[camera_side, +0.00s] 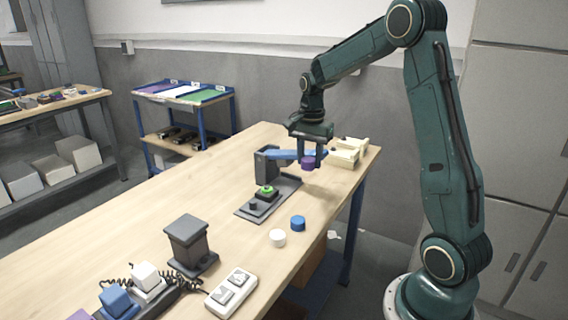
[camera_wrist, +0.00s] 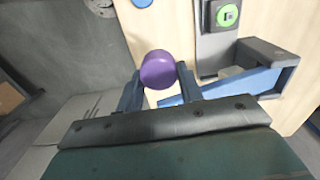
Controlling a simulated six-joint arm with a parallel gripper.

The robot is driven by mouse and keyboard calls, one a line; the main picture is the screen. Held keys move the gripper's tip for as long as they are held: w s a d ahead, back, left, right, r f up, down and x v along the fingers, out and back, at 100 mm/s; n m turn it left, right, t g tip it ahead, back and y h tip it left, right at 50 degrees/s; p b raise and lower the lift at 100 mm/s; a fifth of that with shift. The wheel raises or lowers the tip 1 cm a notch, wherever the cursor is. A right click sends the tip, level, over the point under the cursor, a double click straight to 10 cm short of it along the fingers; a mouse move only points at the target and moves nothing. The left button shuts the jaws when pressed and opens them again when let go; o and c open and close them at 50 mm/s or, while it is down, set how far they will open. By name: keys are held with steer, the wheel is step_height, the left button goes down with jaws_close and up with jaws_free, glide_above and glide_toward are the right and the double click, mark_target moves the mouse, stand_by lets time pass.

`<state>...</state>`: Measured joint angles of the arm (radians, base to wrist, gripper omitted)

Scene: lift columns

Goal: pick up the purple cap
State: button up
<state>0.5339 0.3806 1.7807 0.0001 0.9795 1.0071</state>
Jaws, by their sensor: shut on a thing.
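The purple cap (camera_side: 308,162) is a small round cylinder held between the fingers of my gripper (camera_side: 305,155). It hangs above the table near the far right end. The cap's lower part and the exact finger contact are partly hidden.
A dark fixture with a green button (camera_side: 267,191) and blue arm (camera_side: 290,155) stands just left of my gripper. A blue cap (camera_side: 298,223) and white cap (camera_side: 278,238) lie nearer. A white switch box (camera_side: 231,291) lies in front.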

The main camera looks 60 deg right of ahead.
mark_target(309, 158)
steer(key=shift+r, duration=2.7)
steer(key=shift+r, duration=0.1)
steer(key=shift+r, duration=0.75)
steer(key=w+f, duration=0.3)
steer(key=w, duration=0.1)
steer(key=w+a+f, duration=0.1)
steer(key=w+f, duration=0.2)
steer(key=w, duration=0.1)
steer(key=w+a+f, duration=0.1)
steer(key=w+f, duration=0.2)
steer(key=w, duration=0.1)
steer(key=shift+w+a+f, duration=0.15)
steer(key=shift+w, duration=0.25)
steer(key=shift+f, duration=0.25)
steer(key=shift+f, duration=2.65)
steer(key=shift+f, duration=0.75)
